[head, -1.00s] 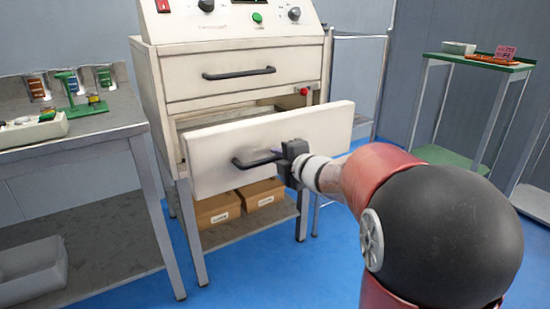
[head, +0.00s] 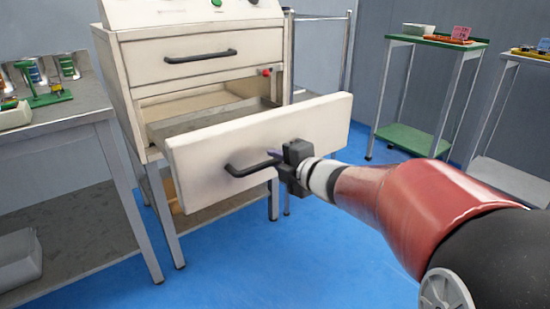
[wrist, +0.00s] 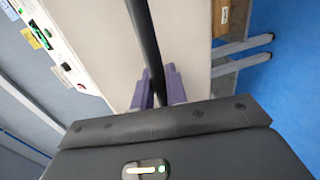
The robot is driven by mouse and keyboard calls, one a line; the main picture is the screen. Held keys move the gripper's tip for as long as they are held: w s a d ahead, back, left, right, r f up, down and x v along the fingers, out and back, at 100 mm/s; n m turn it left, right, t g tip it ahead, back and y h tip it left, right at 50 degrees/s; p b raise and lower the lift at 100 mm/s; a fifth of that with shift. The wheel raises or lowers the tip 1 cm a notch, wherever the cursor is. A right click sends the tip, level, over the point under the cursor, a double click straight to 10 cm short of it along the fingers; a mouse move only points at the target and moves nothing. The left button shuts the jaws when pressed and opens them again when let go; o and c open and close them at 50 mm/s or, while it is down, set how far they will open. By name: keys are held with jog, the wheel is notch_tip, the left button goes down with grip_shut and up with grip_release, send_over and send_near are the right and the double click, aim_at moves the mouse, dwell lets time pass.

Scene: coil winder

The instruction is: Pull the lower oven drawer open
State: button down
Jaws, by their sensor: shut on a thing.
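The lower oven drawer (head: 318,120) is a cream-white front pulled well out from the oven cabinet, with its grey tray inside (head: 200,122) showing behind it. A black bar handle (head: 245,170) runs across the drawer front. My gripper (head: 277,155) is at the right end of this handle. In the wrist view, the purple fingers of my gripper (wrist: 160,88) are shut on the dark handle bar (wrist: 144,40), one on each side. The upper drawer (head: 215,57) is closed, with its own black handle.
A grey workbench (head: 55,130) with small parts stands at the left. A green-topped table (head: 430,40) stands at the back right, with another table at the far right edge. Blue floor (head: 290,260) in front of the drawer is clear.

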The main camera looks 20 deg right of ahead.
jog(key=c, duration=1.5)
grip_release()
jog(key=p+v, duration=0.1)
jog(key=v, duration=0.6)
jog(key=shift+s+d, duration=0.15)
jog(key=shift+s, duration=0.25)
jog(key=shift+p, duration=0.3)
